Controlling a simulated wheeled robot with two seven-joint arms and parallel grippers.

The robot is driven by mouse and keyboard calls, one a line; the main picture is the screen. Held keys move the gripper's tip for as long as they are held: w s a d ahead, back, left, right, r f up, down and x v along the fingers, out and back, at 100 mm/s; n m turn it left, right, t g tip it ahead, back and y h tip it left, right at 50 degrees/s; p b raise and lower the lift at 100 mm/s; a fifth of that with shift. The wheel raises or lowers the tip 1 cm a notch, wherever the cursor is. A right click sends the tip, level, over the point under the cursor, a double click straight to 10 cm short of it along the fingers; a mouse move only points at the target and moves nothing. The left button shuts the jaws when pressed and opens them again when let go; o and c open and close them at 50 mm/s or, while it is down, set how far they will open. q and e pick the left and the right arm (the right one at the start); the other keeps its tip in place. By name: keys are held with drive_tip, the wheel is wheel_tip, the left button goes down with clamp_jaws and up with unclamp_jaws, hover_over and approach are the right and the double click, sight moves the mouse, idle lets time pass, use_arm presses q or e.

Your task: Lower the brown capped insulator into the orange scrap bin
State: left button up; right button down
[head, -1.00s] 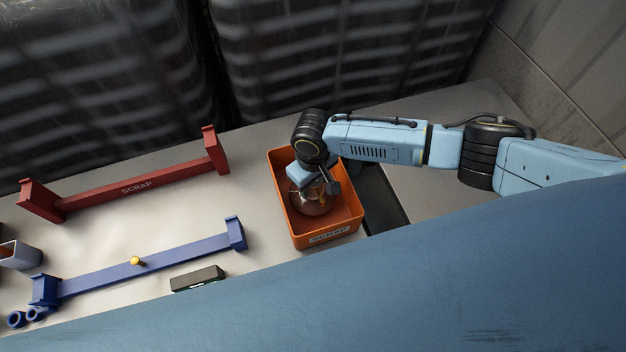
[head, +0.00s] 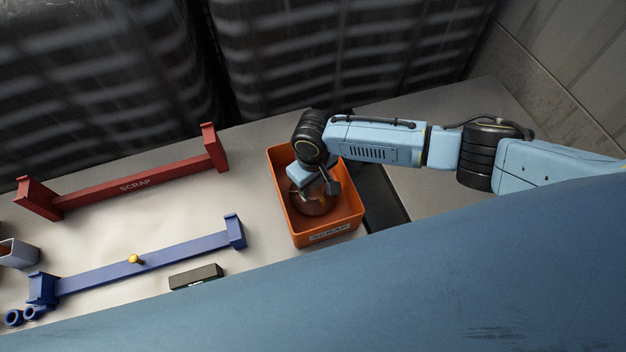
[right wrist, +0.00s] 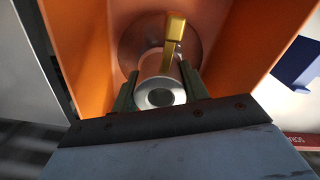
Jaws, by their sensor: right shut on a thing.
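The orange scrap bin (head: 338,235) stands on the bench in the middle of the head view, with a SCRAP label on its near side. The brown capped insulator (head: 318,205) is inside the bin's walls, partly hidden by my right gripper (head: 318,183). In the right wrist view my right gripper (right wrist: 158,92) is shut on the insulator's metal cap. The insulator's brown disc (right wrist: 130,42) shows beyond the cap, between the orange walls of the bin (right wrist: 90,50). I cannot tell whether it touches the bin floor. My left gripper is not in view.
A dark block (head: 196,277) sits near the front edge. A black mat or tray (head: 385,205) lies right of the bin.

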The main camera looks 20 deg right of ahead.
drive_tip(key=shift+f+b, duration=0.55)
drive_tip(key=shift+f, duration=0.3)
idle(0.5)
drive_tip(key=c, duration=0.7)
unclamp_jaws()
drive_tip(key=shift+o, duration=0.2)
drive_tip(key=shift+f, duration=0.1)
wheel_tip(320, 180, up, 14)
drive_tip(key=p, duration=0.1)
drive_tip(key=shift+f, duration=0.2)
